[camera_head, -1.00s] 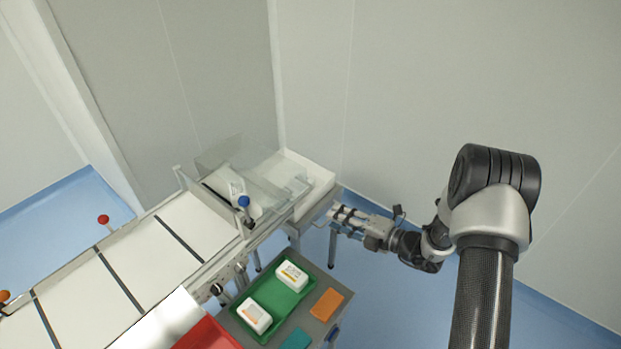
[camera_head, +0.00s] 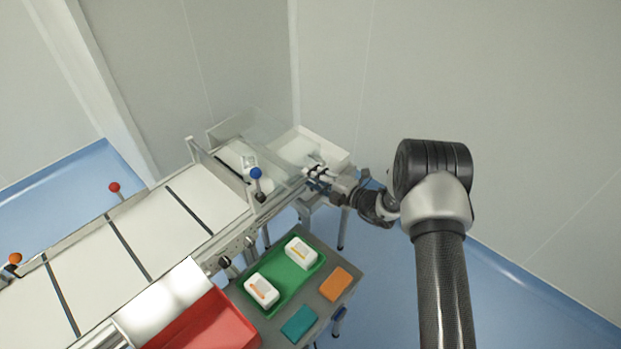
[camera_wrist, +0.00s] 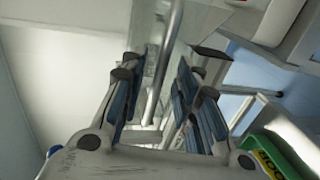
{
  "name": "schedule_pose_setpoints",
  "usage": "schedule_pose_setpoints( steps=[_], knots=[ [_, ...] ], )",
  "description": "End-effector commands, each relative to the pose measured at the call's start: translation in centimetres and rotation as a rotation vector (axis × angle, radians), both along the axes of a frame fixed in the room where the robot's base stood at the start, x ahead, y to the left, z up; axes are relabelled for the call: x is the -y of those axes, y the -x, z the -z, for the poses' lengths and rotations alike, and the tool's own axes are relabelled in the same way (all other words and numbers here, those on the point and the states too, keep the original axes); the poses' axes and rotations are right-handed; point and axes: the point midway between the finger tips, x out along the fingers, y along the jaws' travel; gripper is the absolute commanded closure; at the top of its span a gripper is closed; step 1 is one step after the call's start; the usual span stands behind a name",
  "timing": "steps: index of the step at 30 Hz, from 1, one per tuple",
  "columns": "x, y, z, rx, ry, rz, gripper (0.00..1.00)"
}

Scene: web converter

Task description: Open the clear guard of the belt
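The clear guard (camera_head: 268,128) is a set of see-through panels over the far right end of the white belt (camera_head: 205,197). It looks lowered, but its exact angle is hard to tell through the clear plastic. A blue ball knob (camera_head: 256,173) stands at the belt's near side beside the guard. My gripper (camera_head: 314,173) is at the guard's right end, close to its near edge. In the wrist view my gripper (camera_wrist: 158,85) has its fingers apart, with a slim metal bar (camera_wrist: 166,62) between them. I cannot tell whether either finger touches the bar.
A white bin (camera_head: 335,153) stands behind my gripper at the belt's end. Floor at right is clear.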

Motion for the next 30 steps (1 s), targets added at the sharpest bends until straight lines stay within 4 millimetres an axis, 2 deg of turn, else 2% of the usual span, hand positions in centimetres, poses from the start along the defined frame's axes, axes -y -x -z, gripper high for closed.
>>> schedule_pose_setpoints(
  steps=[6, 14, 27, 30],
  knots=[
    [-1.28, -0.97, 0.32, 0.001, 0.0, 0.0, 0.71],
    [-1.36, -1.05, 0.31, 0.0, 0.0, 0.0, 0.71],
    [-1.34, -1.04, 0.29, 0.001, -0.001, 0.0, 0.99],
    [-1.34, -1.04, 0.29, 0.001, -0.001, 0.0, 1.0]
  ],
)
